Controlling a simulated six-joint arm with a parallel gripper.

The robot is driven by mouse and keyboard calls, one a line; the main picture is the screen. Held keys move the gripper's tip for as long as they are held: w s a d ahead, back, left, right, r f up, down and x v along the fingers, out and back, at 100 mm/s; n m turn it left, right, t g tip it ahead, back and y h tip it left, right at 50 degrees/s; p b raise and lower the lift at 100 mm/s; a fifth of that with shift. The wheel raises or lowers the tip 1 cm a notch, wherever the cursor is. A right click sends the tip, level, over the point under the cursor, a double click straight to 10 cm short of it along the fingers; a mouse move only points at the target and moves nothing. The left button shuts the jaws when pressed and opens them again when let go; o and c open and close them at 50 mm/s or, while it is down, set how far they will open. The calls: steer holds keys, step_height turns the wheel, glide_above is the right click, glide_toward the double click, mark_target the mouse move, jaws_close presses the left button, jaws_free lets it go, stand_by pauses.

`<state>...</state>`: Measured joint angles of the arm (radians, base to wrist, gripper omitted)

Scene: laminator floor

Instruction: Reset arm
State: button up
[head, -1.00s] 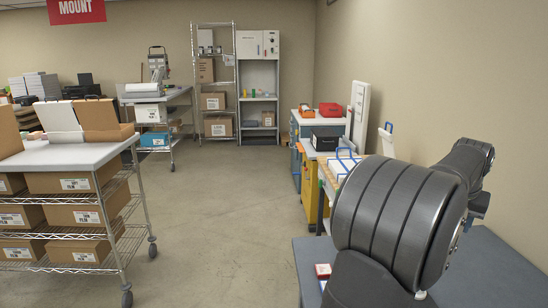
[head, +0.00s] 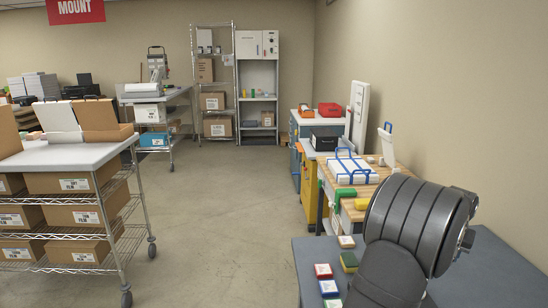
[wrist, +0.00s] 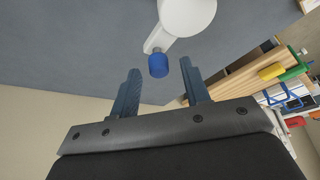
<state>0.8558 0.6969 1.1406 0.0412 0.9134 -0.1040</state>
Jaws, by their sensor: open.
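My gripper (wrist: 160,92) shows in the wrist view with its two blue-grey fingers spread apart and nothing between them. A white rounded part with a blue end (wrist: 158,65) lies beyond the fingertips in that view; I cannot tell what it is. In the head view my dark grey ribbed arm fills the lower right, over the blue-grey table (head: 500,268), and my gripper is not visible there.
Small red, blue, green and white-topped boxes (head: 324,271) sit on the table's left part. A wooden-topped bench (head: 378,174) with a blue-handled white item (head: 350,170) stands beyond. A wire cart (head: 85,160) is at left. The floor (head: 215,220) between is clear.

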steer(key=shift+s+f+m+h, duration=0.1)
steer(key=shift+s+m+h, duration=0.2)
steer(key=shift+m, duration=0.3)
steer(key=shift+s+a+m+g, duration=0.15)
steer(key=shift+s+m+g, duration=0.3)
steer(key=shift+m, duration=0.65)
steer(key=o, duration=1.3)
steer(key=shift+c, duration=0.2)
steer(key=w+a+r+m+g+y, duration=0.1)
steer(key=a+r+m+y, duration=0.2)
steer(key=r, duration=0.5)
steer(key=w+a+r+m+g+y, duration=0.1)
steer(key=a+r+m, duration=0.25)
steer(key=r, duration=0.45)
step_height(320, 180, down, 10)
steer(key=shift+a+r+n, duration=0.15)
steer(key=shift+a+n, duration=0.2)
steer(key=shift+a, duration=0.05)
